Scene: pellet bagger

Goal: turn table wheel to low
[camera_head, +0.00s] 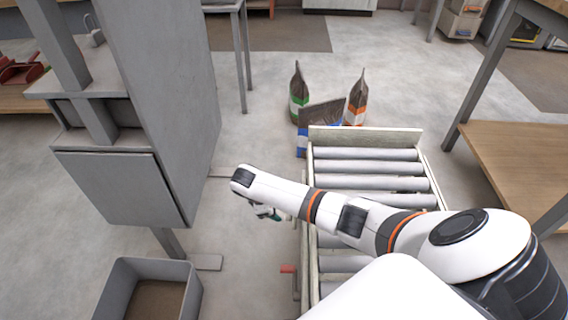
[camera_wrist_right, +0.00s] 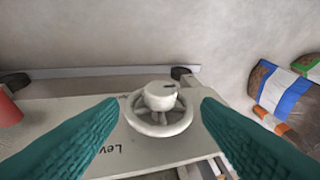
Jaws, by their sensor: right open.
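The table wheel (camera_wrist_right: 160,108) is a small, pale spoked handwheel with a raised hub and a dark mark on the hub. It sits on a pale plate (camera_wrist_right: 60,128) with partly hidden lettering that starts "Lev". My right gripper (camera_wrist_right: 158,106) is open, with one green finger on each side of the wheel and a gap on both sides. In the head view my right arm reaches left across the roller table (camera_head: 365,153), and its gripper (camera_head: 268,213) is beside the table's left side. The wheel is hidden there. My left gripper is not in view.
Bags (camera_head: 299,94) stand on the floor beyond the roller table, one with an orange band (camera_head: 356,98). A grey machine (camera_head: 150,90) is at left, above an open grey bin (camera_head: 150,285). A red part (camera_wrist_right: 8,108) is at the wrist view's left edge.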

